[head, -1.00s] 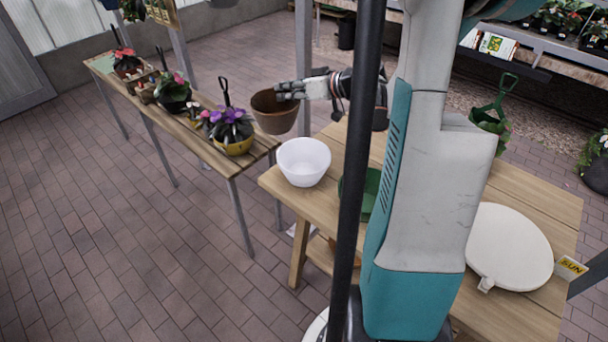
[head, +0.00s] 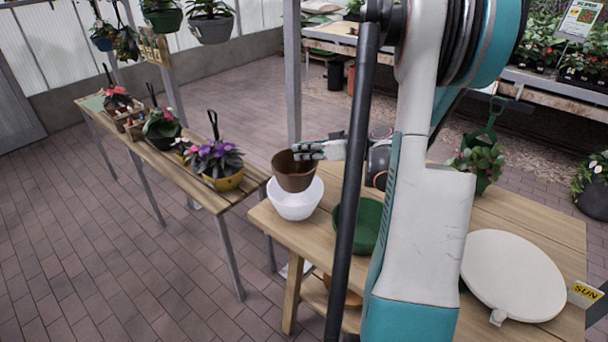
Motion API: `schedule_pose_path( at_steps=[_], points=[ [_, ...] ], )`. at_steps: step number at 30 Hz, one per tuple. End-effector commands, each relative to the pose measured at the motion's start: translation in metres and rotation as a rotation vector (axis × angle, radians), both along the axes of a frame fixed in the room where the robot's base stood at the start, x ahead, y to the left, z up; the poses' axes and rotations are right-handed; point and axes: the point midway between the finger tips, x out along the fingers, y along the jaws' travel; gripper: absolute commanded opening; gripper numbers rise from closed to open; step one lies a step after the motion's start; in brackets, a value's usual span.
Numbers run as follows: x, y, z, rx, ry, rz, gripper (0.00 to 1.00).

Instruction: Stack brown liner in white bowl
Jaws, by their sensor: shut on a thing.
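The brown liner (head: 294,175) is a tapered brown pot, held roughly upright over the white bowl (head: 293,207). Its lower end overlaps the bowl's opening in the head view; I cannot tell whether it touches the bowl's inside. The white bowl stands on the wooden table near its left corner. My gripper (head: 309,150) comes from the right and is shut on the liner's rim. The liner hides the bowl's far rim, and my arm hides part of the table.
A green bowl (head: 367,224) stands right of the white bowl, partly behind my arm. A round white board (head: 512,274) lies on the table (head: 535,223) at right. A planter with a green handle (head: 482,160) stands behind. A bench with potted flowers (head: 222,162) is at left.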

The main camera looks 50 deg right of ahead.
Motion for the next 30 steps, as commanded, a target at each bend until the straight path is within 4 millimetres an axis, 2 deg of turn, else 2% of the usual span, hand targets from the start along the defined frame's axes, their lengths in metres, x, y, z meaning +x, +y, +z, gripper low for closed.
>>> schedule_pose_path(
  at_steps=[1, 8, 16, 30],
  points=[
    [0.0, 0.0, -0.009, 0.0, 0.0, 0.0, 0.0],
    [0.0, 0.0, -0.021, 0.0, 0.0, 0.0, 0.0],
    [0.0, 0.0, -0.058, 0.0, 0.0, 0.0, 0.0],
    [0.0, 0.0, -0.063, 0.0, 0.0, 0.0, 0.0]
  ],
)
